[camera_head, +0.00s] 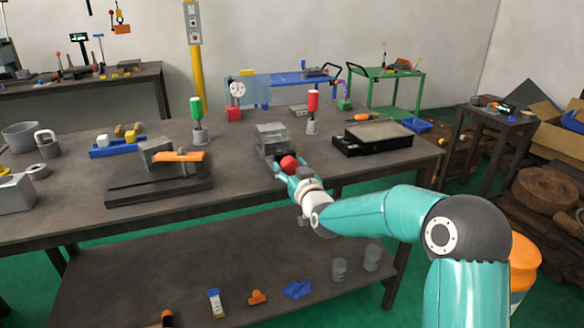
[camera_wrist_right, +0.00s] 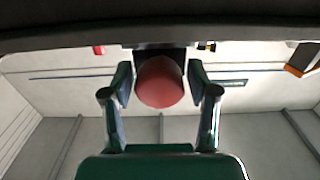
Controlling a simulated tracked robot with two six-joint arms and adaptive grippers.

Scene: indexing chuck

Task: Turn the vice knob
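The vice (camera_head: 270,136) is a grey metal block near the middle of the workbench. Its red round knob (camera_head: 289,163) faces me at the vice's front. My right gripper (camera_head: 284,171) reaches to the knob from the front right. In the right wrist view the knob (camera_wrist_right: 160,82) lies between the two fingertips of the gripper (camera_wrist_right: 160,84), with a thin gap seeming to show on each side. The fingers look open around the knob, and whether either one touches it is hard to tell. My left gripper is not in view.
The workbench (camera_head: 240,185) also bears a block with an orange bar (camera_head: 178,156) to the left and a black-based plate (camera_head: 372,137) to the right. Green-handled (camera_head: 197,112) and red-handled (camera_head: 312,108) tools stand behind the vice.

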